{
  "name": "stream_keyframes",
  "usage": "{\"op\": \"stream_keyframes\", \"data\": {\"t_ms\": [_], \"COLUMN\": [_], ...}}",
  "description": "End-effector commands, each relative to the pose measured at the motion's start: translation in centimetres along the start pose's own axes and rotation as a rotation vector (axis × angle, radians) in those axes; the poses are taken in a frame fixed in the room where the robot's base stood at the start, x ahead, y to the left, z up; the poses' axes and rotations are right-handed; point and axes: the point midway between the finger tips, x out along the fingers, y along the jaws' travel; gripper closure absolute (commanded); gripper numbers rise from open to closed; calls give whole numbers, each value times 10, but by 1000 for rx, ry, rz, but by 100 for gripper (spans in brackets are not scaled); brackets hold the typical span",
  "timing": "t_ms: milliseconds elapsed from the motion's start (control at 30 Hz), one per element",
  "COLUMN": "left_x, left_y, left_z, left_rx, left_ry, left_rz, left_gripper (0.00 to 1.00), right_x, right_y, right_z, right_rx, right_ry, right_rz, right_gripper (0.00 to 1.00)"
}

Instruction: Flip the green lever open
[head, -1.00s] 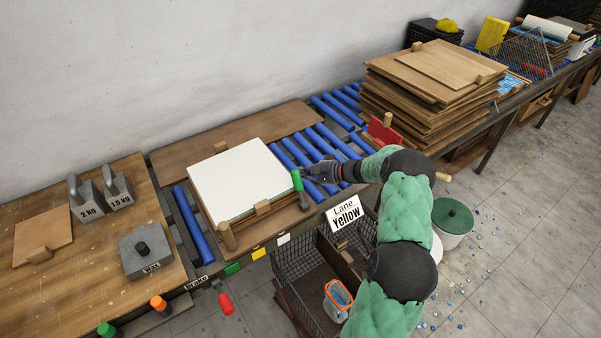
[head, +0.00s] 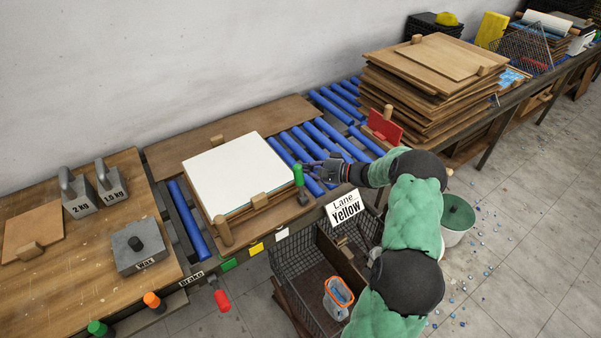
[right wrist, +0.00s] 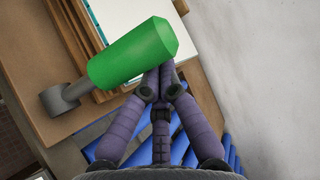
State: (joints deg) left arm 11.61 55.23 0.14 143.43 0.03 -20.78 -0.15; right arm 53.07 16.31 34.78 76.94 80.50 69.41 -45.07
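The green lever (head: 298,175) stands roughly upright on a grey pivot at the right front corner of the stack with the white sheet (head: 238,172). In the right wrist view its green handle (right wrist: 133,53) lies across the upper middle, with the grey pivot (right wrist: 66,97) at lower left. My right gripper (head: 308,169) is just right of the handle. In the wrist view its fingertips (right wrist: 157,78) are drawn together, empty, at the handle's edge. They look very close to it; contact is unclear. My left gripper is out of view.
Blue rollers (head: 310,148) lie behind my right gripper. A red stop (head: 384,127) and a tall board stack (head: 425,80) stand to the right. The Lane Yellow sign (head: 345,207) and a wire basket (head: 300,255) are in front. Weights (head: 110,182) stand at left.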

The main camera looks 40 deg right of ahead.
Motion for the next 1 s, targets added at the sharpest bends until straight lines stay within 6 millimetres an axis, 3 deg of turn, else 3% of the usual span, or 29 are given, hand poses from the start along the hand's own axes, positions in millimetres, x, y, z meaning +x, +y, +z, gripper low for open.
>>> {"op": "stream_keyframes", "data": {"t_ms": [33, 133, 600, 1000], "left_x": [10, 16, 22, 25], "left_y": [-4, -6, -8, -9], "left_z": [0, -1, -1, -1], "left_rx": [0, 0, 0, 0], "left_ry": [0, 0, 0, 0], "left_rz": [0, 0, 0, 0], "left_gripper": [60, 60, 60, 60], "right_x": [-3, -12, -47, -59], "right_y": [6, 3, 9, 18], "right_z": [3, 10, 36, 45], "right_rx": [-19, -31, -28, -26], "right_ry": [-2, -1, -3, -4], "right_rz": [-31, -42, -40, -39], "right_gripper": [100, 100, 100, 100]}}
